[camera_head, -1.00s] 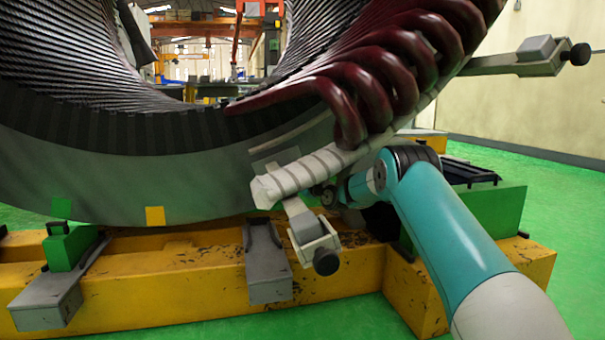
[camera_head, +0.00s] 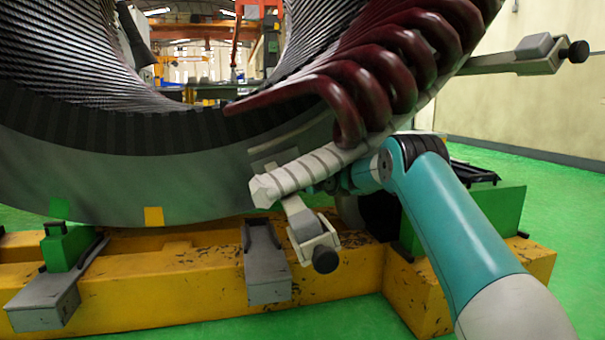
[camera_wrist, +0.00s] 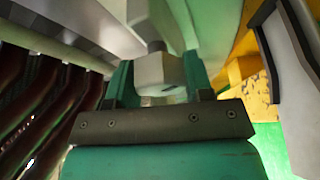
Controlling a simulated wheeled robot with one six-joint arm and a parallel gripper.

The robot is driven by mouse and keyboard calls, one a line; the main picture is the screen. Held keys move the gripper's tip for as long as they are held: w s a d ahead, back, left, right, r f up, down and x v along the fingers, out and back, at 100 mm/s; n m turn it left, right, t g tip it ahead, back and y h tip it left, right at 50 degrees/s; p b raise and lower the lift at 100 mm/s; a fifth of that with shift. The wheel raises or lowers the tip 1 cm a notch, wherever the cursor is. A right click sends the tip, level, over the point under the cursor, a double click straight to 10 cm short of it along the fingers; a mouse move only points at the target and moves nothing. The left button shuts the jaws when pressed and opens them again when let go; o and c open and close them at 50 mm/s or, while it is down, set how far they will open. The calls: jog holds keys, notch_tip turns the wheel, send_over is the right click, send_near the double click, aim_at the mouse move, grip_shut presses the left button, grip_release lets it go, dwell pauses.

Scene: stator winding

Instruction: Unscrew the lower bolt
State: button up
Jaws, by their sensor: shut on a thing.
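In the wrist view, a pale grey bolt head (camera_wrist: 158,74) sits between the two green fingers of my gripper (camera_wrist: 160,80). The fingers are shut on its sides. A narrower grey stem shows just beyond the head. I take this to be the lower bolt. In the head view, my teal arm reaches in from the lower right to behind the pale banded support bar (camera_head: 310,172). My fingers and the bolt are hidden there. A grey bracket with a black knob (camera_head: 326,259) hangs below that bar.
The large stator ring (camera_head: 120,185) rests on a worn yellow base (camera_head: 180,290). Dark red coils (camera_head: 345,95) curve close above my arm. Another bracket with a black knob (camera_head: 579,52) juts out at upper right. Green floor (camera_head: 565,215) is clear at right.

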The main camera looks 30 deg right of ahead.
jog(key=shift+a+f+n, duration=0.1)
jog(key=shift+a+n, duration=0.2)
jog(key=shift+a, duration=0.1)
jog(key=o, duration=0.9)
jog(key=shift+d, duration=0.2)
jog(key=shift+s, duration=0.1)
jog(key=shift+s+p, duration=0.25)
jog(key=shift+p, duration=0.05)
jog(key=s+p, duration=0.1)
jog(key=s, duration=0.4)
jog(key=s+d+p, duration=0.1)
jog(key=s+p, duration=0.1)
jog(key=s, duration=0.4)
jog(key=s+d+r+p, duration=0.1)
jog(key=s+p, duration=0.1)
jog(key=s, duration=0.3)
jog(key=shift+s, duration=0.3)
